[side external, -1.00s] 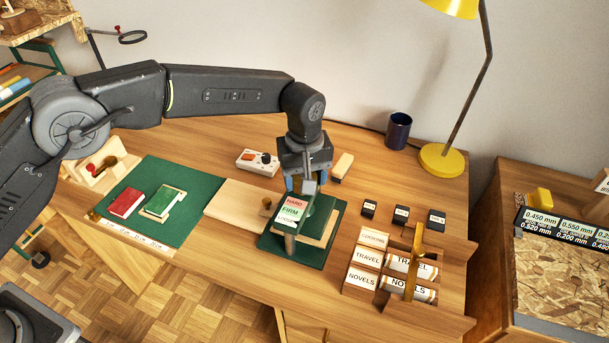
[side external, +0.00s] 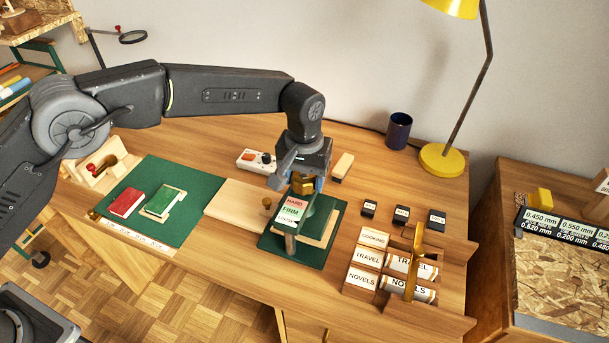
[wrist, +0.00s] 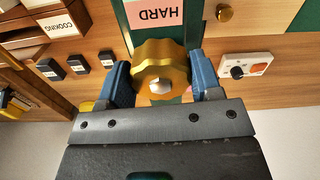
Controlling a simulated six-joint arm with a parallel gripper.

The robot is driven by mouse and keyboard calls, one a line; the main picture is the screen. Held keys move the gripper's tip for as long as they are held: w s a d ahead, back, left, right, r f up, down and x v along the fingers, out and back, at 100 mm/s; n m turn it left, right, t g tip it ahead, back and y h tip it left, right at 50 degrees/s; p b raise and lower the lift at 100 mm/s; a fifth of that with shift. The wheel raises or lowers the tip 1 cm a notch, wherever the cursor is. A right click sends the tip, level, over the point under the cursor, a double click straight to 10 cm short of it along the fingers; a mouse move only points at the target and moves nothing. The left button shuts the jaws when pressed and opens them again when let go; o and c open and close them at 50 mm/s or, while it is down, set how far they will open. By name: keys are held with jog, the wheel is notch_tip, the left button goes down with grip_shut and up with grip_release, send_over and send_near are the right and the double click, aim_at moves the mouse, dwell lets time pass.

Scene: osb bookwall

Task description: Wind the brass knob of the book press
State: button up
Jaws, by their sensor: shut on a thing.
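The book press (side external: 318,222) stands on the wooden desk, with a green frame and a label plate (side external: 291,210) reading HARD and FIRM, with a third line too small to read. Its brass knob (side external: 303,184) is at the top, below my wrist. In the wrist view the lobed brass knob (wrist: 160,68) sits between my blue finger pads. My gripper (wrist: 160,82) is shut on the knob from both sides. In the side view the gripper (side external: 301,184) is partly turned, and one finger hides part of the press.
A wooden rack (side external: 440,311) with title labels and rolls stands right of the press. A white switch box (side external: 256,161) and a pale block (side external: 342,166) lie behind it. A green mat (side external: 189,222) with red (side external: 127,202) and green (side external: 163,201) books is at left.

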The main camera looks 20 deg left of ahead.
jog(key=m, duration=0.4)
jog(key=shift+m, duration=0.3)
jog(key=m, duration=0.5)
jog(key=shift+m, duration=0.3)
jog(key=m, duration=0.4)
jog(key=shift+a, duration=0.1)
jog(key=m, duration=0.5)
jog(key=shift+w, duration=0.1)
jog(key=m, duration=0.4)
jog(key=shift+r+m, duration=0.1)
jog(key=shift+m, duration=0.2)
jog(key=m, duration=0.4)
jog(key=shift+w+m, duration=0.1)
jog(key=shift+m, duration=0.2)
jog(key=m, duration=0.4)
jog(key=shift+m, duration=2.4)
